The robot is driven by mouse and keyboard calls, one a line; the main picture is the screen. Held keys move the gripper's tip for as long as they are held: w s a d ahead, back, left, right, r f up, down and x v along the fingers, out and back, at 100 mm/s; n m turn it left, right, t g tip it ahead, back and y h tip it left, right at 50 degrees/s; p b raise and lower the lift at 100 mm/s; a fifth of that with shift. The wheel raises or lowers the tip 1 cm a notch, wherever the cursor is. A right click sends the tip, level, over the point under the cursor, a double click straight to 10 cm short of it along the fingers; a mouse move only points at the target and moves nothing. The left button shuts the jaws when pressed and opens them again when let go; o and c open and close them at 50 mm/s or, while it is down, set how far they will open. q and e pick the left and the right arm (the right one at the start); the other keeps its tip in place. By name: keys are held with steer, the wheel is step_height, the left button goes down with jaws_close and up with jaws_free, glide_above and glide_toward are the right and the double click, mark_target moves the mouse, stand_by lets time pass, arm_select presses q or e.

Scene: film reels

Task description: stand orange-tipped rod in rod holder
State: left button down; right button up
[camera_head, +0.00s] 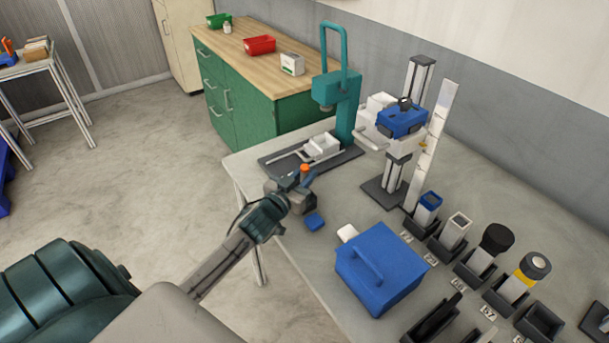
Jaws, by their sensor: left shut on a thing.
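My left gripper (300,190) is shut at the left edge of the grey table, on what looks like the orange-tipped rod. The rod's orange tip (305,168) points up above the fingers, with a short blue part below it. A row of black holders (440,250) stands on the right side of the table, well away from the gripper. Several hold upright pieces; one black holder (540,326) at the lower right looks empty. I cannot tell which one is the rod holder. My right gripper is not in view.
A blue box with a handle (380,270) stands between the gripper and the holders. A teal press (345,105) and a white-and-blue device (400,125) stand behind. Bare table lies between them.

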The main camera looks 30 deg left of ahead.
arm_select(q)
steer(key=shift+f+b, duration=0.45)
steer(key=shift+f, duration=0.1)
steer(key=c, duration=1.5)
jaws_free()
steer(key=shift+c, duration=0.2)
steer(key=shift+s+f, duration=0.1)
steer(key=shift+s, duration=0.2)
steer(key=s+b, duration=0.5)
steer(key=s, duration=0.5)
steer(key=shift+s, duration=0.25)
